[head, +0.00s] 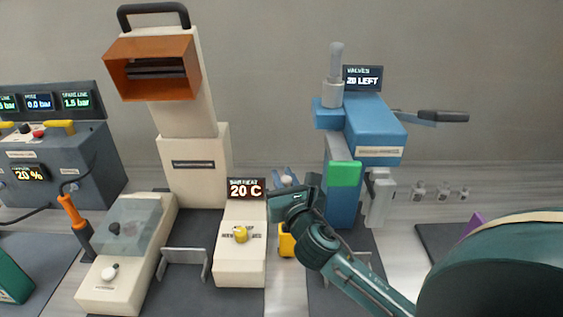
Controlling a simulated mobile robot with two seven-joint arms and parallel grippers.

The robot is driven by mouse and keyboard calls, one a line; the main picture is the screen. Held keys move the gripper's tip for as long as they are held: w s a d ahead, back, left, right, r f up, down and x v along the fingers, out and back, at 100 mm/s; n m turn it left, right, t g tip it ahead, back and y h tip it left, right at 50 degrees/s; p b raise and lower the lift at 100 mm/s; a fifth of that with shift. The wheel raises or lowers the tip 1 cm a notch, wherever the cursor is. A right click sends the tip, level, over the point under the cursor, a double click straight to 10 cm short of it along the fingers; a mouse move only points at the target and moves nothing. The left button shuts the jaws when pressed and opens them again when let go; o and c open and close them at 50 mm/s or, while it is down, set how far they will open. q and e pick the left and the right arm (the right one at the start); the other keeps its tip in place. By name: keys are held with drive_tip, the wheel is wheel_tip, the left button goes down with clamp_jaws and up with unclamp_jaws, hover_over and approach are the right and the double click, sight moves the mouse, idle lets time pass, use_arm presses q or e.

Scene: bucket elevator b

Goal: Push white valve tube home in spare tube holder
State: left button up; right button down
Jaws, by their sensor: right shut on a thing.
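My right gripper (284,178) reaches in from the lower right, in front of the blue machine's left side. Its jaws are shut on a small pale thing (287,181), probably the white valve tube. The wrist and fingers hide most of it, so I cannot tell how deep it sits or in what. No spare tube holder can be made out clearly; a yellow part (287,243) shows just below the gripper. A pale grey tube (336,62) stands upright in a round collar on top of the blue machine (372,125). My left gripper is not in view.
A cream unit with a yellow knob (240,235) and a "20 C" display (246,189) stands left of my gripper. A tall cream elevator with an orange hopper (152,68) is farther left. A lever (442,116) sticks out right of the blue machine. Grey pegs (441,192) line the right.

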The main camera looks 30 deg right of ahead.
drive_tip(key=shift+w+d+r, duration=0.3)
drive_tip(key=shift+d+r, duration=0.1)
drive_tip(key=shift+r, duration=0.05)
drive_tip(key=shift+s+d+h, duration=0.1)
drive_tip(key=shift+d+h, duration=0.05)
drive_tip(key=shift+h, duration=0.15)
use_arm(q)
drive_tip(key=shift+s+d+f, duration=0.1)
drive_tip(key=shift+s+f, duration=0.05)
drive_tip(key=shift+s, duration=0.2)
use_arm(e)
drive_tip(key=shift+f+b, duration=0.7)
drive_tip(key=shift+f, duration=0.35)
use_arm(q)
drive_tip(key=b, duration=0.1)
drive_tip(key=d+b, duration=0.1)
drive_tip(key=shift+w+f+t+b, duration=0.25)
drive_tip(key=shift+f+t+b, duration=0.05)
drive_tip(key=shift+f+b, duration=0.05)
use_arm(e)
wheel_tip(320, 180, down, 4)
drive_tip(key=shift+r, duration=0.1)
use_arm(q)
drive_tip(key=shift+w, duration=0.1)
